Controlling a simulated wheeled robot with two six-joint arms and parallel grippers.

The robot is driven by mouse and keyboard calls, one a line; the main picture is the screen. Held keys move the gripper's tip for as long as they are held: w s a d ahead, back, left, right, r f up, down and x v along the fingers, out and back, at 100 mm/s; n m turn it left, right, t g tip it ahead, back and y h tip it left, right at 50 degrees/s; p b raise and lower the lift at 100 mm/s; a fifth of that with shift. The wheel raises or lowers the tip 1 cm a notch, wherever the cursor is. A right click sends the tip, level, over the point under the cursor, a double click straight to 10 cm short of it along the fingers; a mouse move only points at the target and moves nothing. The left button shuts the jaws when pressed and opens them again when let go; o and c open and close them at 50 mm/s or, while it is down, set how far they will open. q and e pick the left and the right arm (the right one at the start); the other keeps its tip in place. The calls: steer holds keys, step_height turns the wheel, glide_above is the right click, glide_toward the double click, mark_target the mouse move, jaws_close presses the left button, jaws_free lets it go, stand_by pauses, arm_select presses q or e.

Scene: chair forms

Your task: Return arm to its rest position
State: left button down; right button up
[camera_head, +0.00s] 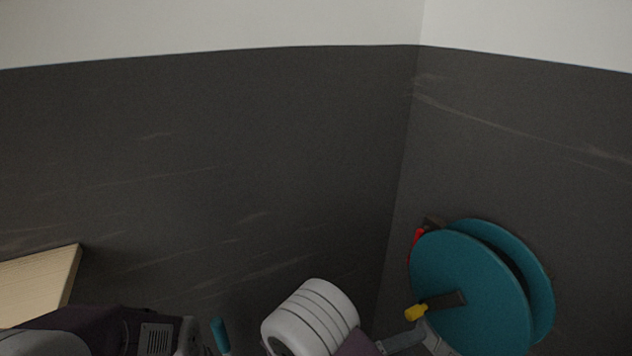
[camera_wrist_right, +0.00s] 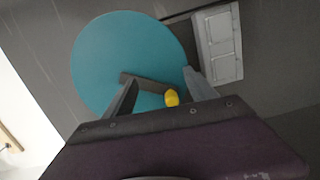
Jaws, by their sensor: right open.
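My right gripper (camera_head: 418,335) is at the bottom of the head view, right of centre, in front of a teal hose or cable reel (camera_head: 468,290) on the right wall. In the right wrist view its two grey fingers (camera_wrist_right: 162,90) are spread apart with nothing held between them. The reel's dark crank (camera_wrist_right: 147,83) and yellow knob (camera_wrist_right: 171,98) appear between the fingers in that view; I cannot tell the exact gap. My left gripper does not show; only part of what looks like my left arm is at the bottom left.
Dark grey walls with pale scuffs meet in a corner behind the reel. A pale wooden board (camera_head: 40,280) juts in at the left. A small teal upright item (camera_head: 220,336) shows at the bottom. A light grey wall panel (camera_wrist_right: 221,42) is beside the reel in the wrist view.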

steer(key=s+d+r+m+g+p, duration=0.2)
steer(key=d+r+m+g, duration=0.2)
steer(key=d+r, duration=0.15)
steer(key=s+d+r+m+g+y+p, duration=0.2)
steer(key=s+d+m+g+y+p, duration=0.15)
steer(key=s+m+g+y, duration=0.3)
steer(key=s+a+f+n+t+y+p, duration=0.2)
steer(key=s+a+y, duration=0.1)
steer(key=a+y, duration=0.35)
steer(key=w+a+f+n+t+y, duration=0.2)
steer(key=w+a+n+t+y, duration=0.2)
steer(key=w, duration=0.4)
steer(key=shift+w+a+f+n+t, duration=0.2)
steer(key=shift+a+f+n+t, duration=0.25)
steer(key=shift+a+n, duration=0.45)
steer(key=shift+s+r, duration=0.1)
steer(key=shift+r, duration=0.05)
steer(key=shift+c, duration=0.8)
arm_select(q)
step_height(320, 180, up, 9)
arm_select(e)
steer(key=shift+s, duration=0.1)
steer(key=shift+a, duration=0.1)
